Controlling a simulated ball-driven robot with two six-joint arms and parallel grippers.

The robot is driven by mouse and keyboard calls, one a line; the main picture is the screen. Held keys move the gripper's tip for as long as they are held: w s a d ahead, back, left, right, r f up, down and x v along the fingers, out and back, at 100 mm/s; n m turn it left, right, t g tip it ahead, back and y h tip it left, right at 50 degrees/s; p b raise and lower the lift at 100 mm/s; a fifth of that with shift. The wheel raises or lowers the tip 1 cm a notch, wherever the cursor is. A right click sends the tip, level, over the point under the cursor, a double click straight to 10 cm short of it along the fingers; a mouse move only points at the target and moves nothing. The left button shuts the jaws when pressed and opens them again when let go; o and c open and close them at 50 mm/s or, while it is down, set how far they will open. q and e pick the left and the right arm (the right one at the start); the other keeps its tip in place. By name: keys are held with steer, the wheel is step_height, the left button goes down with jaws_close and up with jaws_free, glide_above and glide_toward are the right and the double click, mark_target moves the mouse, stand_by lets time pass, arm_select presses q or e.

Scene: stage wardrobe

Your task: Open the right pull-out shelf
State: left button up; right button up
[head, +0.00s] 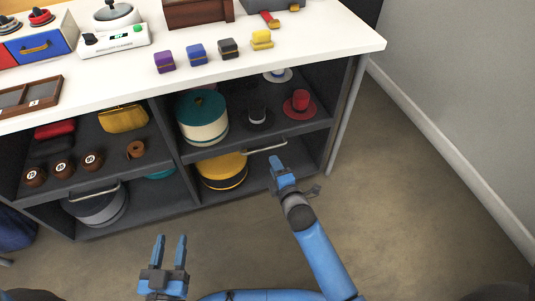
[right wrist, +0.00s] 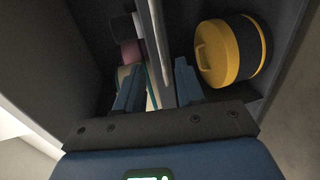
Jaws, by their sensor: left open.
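The right pull-out shelf (head: 238,138) is a dark board in the right compartment of the white-topped cabinet. A pale bar handle (head: 266,147) runs along its front edge. In the right wrist view the handle (right wrist: 158,45) runs upright beside the shelf's edge. My right gripper (head: 279,165) is at the handle's right end. In the right wrist view its two blue fingers (right wrist: 159,88) stand apart, one on each side of the handle and shelf line; I cannot tell if they touch it. My left gripper (head: 172,250) is open and empty, low in front of the cabinet.
On the shelf stand a teal-lidded round box (head: 202,118), a black hat (head: 257,117) and a red hat (head: 299,103). A yellow round box (head: 222,171) stands below. A left shelf has its own handle (head: 95,190). The floor (head: 400,190) to the right is clear.

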steer(key=b+x, duration=0.3)
steer(key=x, duration=0.5)
steer(key=shift+w, duration=0.3)
steer(key=shift+c, duration=0.3)
jaws_close()
